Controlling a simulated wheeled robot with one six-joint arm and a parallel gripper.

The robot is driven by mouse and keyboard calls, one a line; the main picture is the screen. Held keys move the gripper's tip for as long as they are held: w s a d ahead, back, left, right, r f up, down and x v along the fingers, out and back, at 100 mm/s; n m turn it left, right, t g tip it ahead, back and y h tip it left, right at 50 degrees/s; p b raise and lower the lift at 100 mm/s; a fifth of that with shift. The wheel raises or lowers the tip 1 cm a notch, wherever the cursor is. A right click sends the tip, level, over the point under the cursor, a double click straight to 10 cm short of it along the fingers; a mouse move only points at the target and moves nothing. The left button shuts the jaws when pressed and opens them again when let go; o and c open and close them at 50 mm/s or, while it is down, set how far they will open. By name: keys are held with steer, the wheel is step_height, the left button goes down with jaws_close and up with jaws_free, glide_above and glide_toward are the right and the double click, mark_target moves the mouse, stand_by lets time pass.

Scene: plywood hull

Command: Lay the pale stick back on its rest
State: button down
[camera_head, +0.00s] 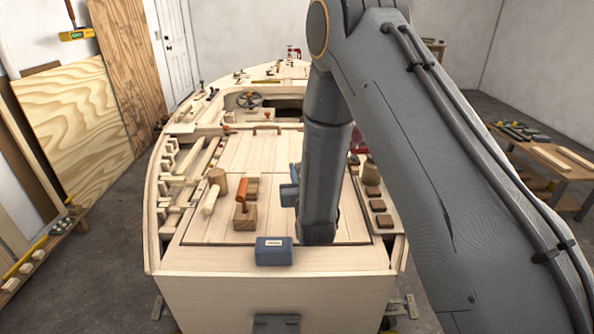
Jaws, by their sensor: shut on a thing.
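My arm comes down in front of the deck, and its lower link ends low over the pale deck panel (265,150). Two small wooden blocks (252,187) stand on the deck left of the arm.
An orange-handled tool (242,194) stands at a wooden block (245,217). A wooden mallet (210,199) lies to its left. A blue-grey box (274,251) sits at the near edge. Dark blocks (380,206) line the right side. The near-left deck is clear.

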steer(key=shift+f, duration=0.1)
steer(key=c, duration=2.3)
jaws_free()
steer(key=shift+f, duration=0.1)
steer(key=o, duration=0.5)
steer(key=shift+c, duration=0.2)
